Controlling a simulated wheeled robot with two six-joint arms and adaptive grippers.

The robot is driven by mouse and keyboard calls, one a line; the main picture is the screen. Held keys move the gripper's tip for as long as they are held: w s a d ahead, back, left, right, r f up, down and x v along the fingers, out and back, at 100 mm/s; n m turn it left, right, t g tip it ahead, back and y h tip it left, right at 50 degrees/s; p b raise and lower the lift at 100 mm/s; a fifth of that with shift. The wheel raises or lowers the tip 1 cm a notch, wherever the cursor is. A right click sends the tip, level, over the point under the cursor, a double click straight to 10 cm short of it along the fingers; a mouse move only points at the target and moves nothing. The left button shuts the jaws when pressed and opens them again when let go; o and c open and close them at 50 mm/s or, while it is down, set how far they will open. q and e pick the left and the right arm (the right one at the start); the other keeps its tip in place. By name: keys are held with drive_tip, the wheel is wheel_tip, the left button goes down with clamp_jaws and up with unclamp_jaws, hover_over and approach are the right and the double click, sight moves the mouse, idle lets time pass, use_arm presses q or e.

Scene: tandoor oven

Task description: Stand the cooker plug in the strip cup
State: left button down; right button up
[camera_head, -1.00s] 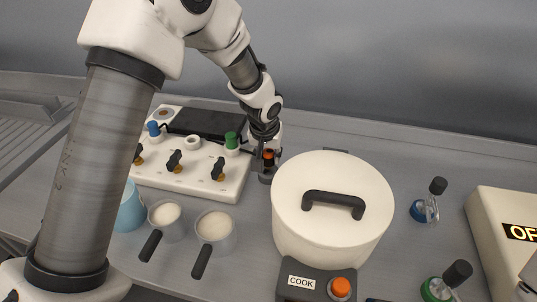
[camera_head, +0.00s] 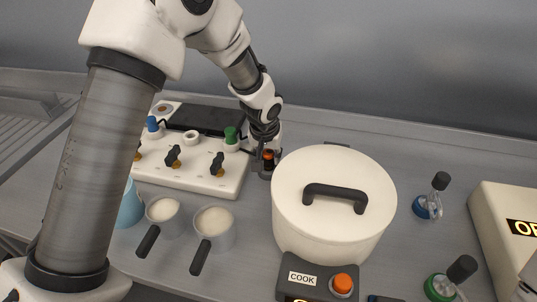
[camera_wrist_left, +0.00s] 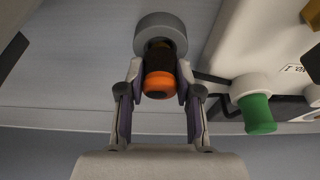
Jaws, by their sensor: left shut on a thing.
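The cooker plug (camera_head: 268,156), black with an orange end, is between the fingers of my left gripper (camera_head: 267,160), which is shut on it. In the left wrist view the orange end of the plug (camera_wrist_left: 158,84) faces the camera. Its black body reaches to the mouth of a round grey cup (camera_wrist_left: 160,22); how deep it sits inside is hard to tell. This grey cup (camera_head: 266,175) stands on the counter between strip and cooker. The white power strip (camera_head: 215,185) carries an empty white cup (camera_head: 191,137), with blue and green plugs either side.
The white lidded cooker (camera_head: 325,215) stands close right of the left gripper. Black switches (camera_head: 217,163) rise from the strip. Two pans of white contents (camera_head: 214,222) and a blue cup (camera_head: 130,208) are in front. Blue-based (camera_head: 427,208) and green-based (camera_head: 440,287) items stand right.

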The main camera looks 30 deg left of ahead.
use_arm(q)
drive_tip(key=shift+f+b, duration=0.45)
drive_tip(key=shift+f, duration=0.15)
unclamp_jaws()
idle(0.5)
drive_tip(key=p+v, duration=0.5)
drive_tip(key=v, duration=0.4)
drive_tip(key=shift+p, duration=0.3)
idle(0.5)
idle(0.3)
